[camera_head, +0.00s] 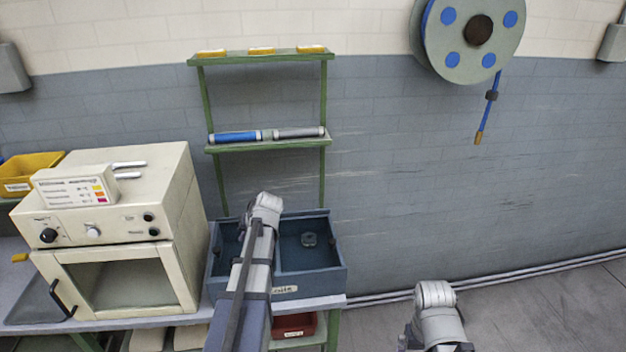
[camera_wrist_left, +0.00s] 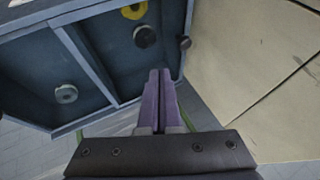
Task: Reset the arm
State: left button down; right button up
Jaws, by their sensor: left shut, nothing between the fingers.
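My left arm (camera_head: 255,255) reaches up over the divided blue bin (camera_head: 318,285) in the head view. Its gripper fingers cannot be made out there. In the left wrist view my left gripper (camera_wrist_left: 160,72) has its two purple fingers pressed together, with nothing between them. They point at the edge of the blue bin (camera_wrist_left: 120,112); I cannot tell the gap. My right arm (camera_head: 436,305) shows at the lower right in the head view, over the floor; its fingers are out of sight.
A grey round part (camera_head: 309,240) lies in the bin's right compartment. A beige oven (camera_head: 120,235) stands left of the bin. A green shelf (camera_head: 265,147) rises behind, holding a blue tube (camera_head: 235,137). A hose reel (camera_head: 470,35) hangs on the wall. Floor at right is clear.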

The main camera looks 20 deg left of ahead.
pick_arm(q)
jog(key=s+d+f+m+h+b, duration=0.1)
jog(key=d+f+m, duration=0.1)
jog(key=d, duration=0.9)
jog(key=s+d+f+m+h+b, duration=0.1)
jog(key=d+f+m+h, duration=0.1)
jog(key=d, duration=0.9)
jog(key=s+d+f+m+g+h, duration=0.1)
jog(key=s+d+m, duration=0.1)
jog(key=s+d, duration=0.5)
jog(key=s+d+f+m+g+h+b, duration=0.1)
jog(key=s+d, duration=0.6)
jog(key=d, duration=0.7)
jog(key=shift+d+f+m, duration=0.3)
jog(key=shift+f+m, duration=0.35)
jog(key=shift+m, duration=0.55)
